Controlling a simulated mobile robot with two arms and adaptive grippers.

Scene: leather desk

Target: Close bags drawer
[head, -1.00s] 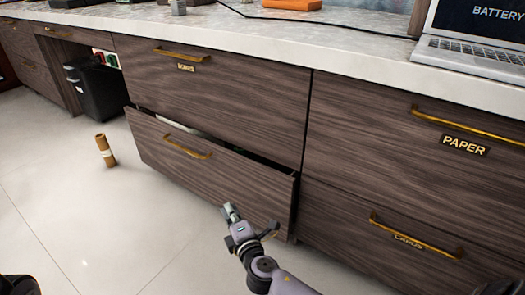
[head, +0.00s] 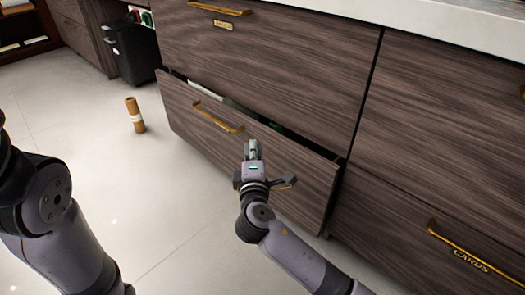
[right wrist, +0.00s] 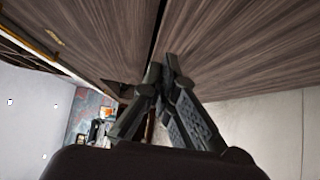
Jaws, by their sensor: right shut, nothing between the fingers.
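The open drawer (head: 290,170) is the lower one of the middle dark wood cabinet. It stands out part way, with a brass handle (head: 218,118) on its front and a dark gap along its top. No label shows on it. My right gripper (head: 252,150) is shut and empty, in front of the drawer front, to the right of the handle. Whether it touches the wood I cannot tell. In the right wrist view the closed fingers (right wrist: 160,85) point at wood panels. My left arm shows at the left edge; its gripper is outside the view.
The drawer above (head: 270,60) is shut. A drawer marked CARDS (head: 440,230) is shut at the right. A black bin (head: 130,50) stands farther back. The floor in front is clear.

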